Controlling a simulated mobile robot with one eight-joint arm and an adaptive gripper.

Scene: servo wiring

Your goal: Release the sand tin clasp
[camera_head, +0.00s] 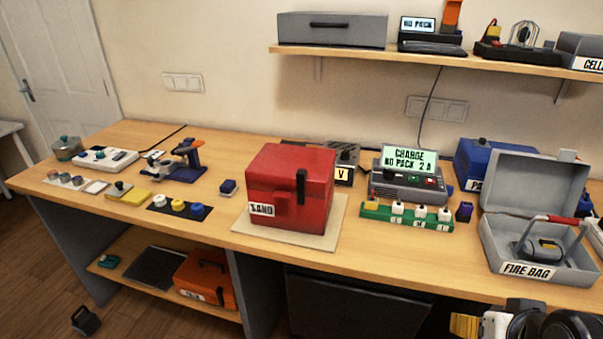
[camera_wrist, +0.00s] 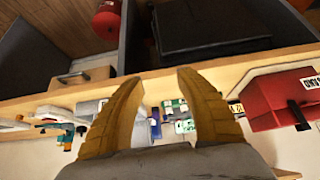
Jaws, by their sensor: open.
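The sand tin (camera_head: 285,190) is a red box with a closed lid and a SAND label, standing on a pale board on the bench. Its black clasp (camera_head: 301,187) is upright across the lid seam, apparently fastened. In the wrist view the tin (camera_wrist: 283,92) is at the right edge, with the black clasp (camera_wrist: 299,115) on it. My gripper (camera_wrist: 157,78) is open and empty, its two yellow fingers apart. In the head view part of my gripper (camera_head: 464,325) shows low at the right, in front of the bench edge and well apart from the tin.
The open grey fire bag box (camera_head: 490,232) stands to the right of the tin. A green strip (camera_head: 377,213) with several white blocks and a charger (camera_head: 405,183) lie between them. A small blue block (camera_head: 228,187) is left of the tin. The bench front edge is bare before the tin.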

